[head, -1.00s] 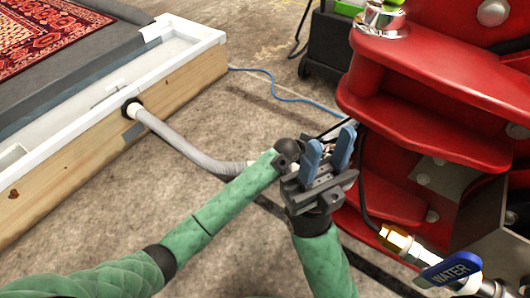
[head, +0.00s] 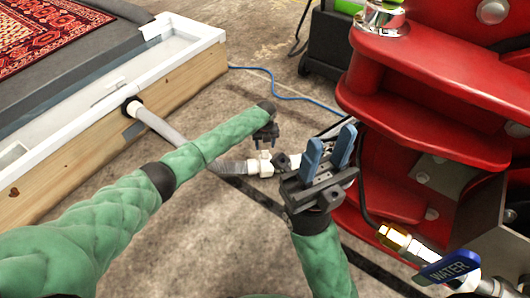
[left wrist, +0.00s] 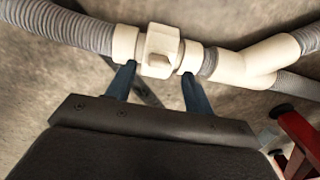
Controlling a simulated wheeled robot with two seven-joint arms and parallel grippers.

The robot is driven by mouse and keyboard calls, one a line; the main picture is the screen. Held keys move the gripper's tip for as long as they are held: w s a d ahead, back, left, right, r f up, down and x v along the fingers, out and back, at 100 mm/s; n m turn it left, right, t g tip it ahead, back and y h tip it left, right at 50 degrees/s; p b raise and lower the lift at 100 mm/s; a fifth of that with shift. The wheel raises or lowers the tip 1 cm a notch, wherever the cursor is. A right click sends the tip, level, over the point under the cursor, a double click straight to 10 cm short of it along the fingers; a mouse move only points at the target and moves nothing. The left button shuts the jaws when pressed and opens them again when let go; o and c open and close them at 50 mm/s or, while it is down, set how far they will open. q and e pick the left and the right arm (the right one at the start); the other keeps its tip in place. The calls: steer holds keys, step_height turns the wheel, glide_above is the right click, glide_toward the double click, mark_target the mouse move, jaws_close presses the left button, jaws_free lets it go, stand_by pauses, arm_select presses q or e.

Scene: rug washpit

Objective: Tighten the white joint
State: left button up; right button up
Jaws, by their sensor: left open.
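The white joint (head: 263,163) sits in the grey hose on the floor. In the left wrist view the joint (left wrist: 159,50) shows a blocky collar between two white sleeves. My left gripper (head: 265,142) points down just above it. In its wrist view the left gripper (left wrist: 157,80) is open, its blue fingertips apart near the two sides of the collar; I cannot tell whether they touch it. My right gripper (head: 328,150) is open and empty, its blue fingers pointing up, to the right of the joint.
A white Y-fitting (left wrist: 250,62) follows the joint along the grey hose (head: 185,145). The wooden pit wall (head: 110,140) stands at left. A red machine (head: 430,100) and a blue-handled water valve (head: 450,267) stand close on the right.

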mark_target(265, 151)
arm_select(q)
step_height(265, 151, down, 4)
steer(key=shift+b, duration=0.6)
steer(key=shift+f, duration=0.65)
steer(key=shift+c, duration=0.2)
jaws_close()
